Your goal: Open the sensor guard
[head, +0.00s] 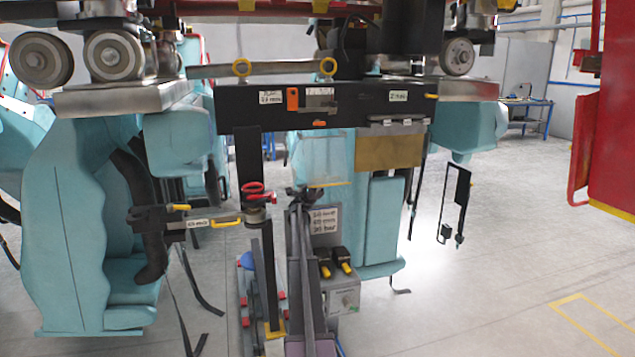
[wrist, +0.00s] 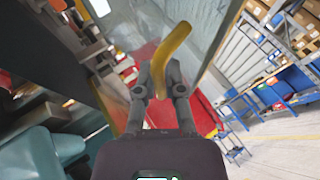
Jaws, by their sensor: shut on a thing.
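A clear, see-through panel (head: 325,158), which looks like the sensor guard, hangs below the black beam (head: 350,108). Its lower edge shows a thin yellow strip. My gripper (head: 303,192) is at that lower edge, at the top of my upright arm. In the wrist view, my gripper (wrist: 160,82) has its dark fingers closed around a curved yellow handle (wrist: 174,52). A see-through sheet (wrist: 205,35) shows beside the handle. Whatever lies behind the panel is hard to make out.
A brass-coloured hinged plate (head: 388,153) hangs just right of the clear panel. Teal seats (head: 80,225) stand at the left. A red cabinet (head: 610,120) stands at the far right. A black strap loop (head: 457,200) hangs right of centre. The floor at the right is open.

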